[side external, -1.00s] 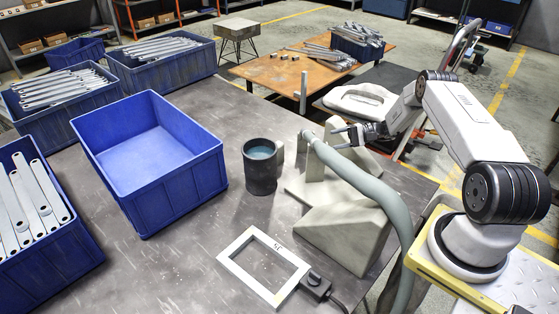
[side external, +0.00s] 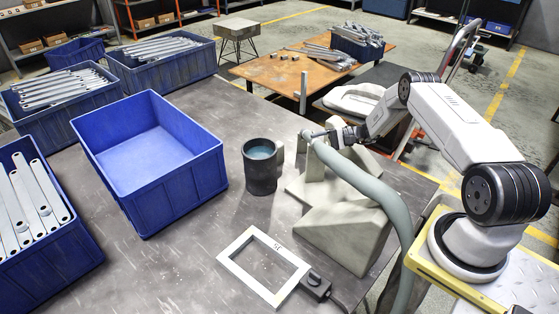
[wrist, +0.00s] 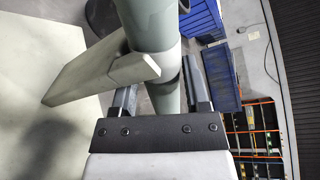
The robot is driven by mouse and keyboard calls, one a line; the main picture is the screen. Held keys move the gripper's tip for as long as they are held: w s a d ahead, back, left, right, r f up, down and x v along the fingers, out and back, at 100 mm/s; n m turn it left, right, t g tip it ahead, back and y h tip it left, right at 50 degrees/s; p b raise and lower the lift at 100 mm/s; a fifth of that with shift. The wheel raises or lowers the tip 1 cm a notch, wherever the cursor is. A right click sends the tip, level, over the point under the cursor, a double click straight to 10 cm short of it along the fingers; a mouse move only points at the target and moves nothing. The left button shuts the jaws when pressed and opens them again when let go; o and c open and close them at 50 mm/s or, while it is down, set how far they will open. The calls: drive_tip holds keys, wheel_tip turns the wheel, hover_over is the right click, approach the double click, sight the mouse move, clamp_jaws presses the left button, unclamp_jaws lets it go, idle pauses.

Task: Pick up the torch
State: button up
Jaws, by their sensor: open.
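The torch (side external: 345,165) is a grey-green tube with a long curved hose, resting on a pale angular stand (side external: 340,232) at the right side of the dark table. My gripper (side external: 322,135) is at the upper end of the torch. In the wrist view, my gripper (wrist: 158,82) is open, with one finger on each side of the torch tube (wrist: 165,62). A gap shows beside the right finger; I cannot tell whether the left finger touches. Part of the tube's lower end is hidden behind the gripper body.
A dark cup (side external: 261,178) with blue-green contents stands left of the stand. An empty blue bin (side external: 150,160) is further left, with bins of metal brackets (side external: 55,90) around it. A white square frame (side external: 237,276) with a black switch lies at the front.

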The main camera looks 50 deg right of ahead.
idle(0.5)
clamp_jaws()
drive_tip(key=shift+r, duration=0.2)
drive_tip(key=shift+r, duration=4.85)
drive_tip(key=shift+w+a, duration=0.1)
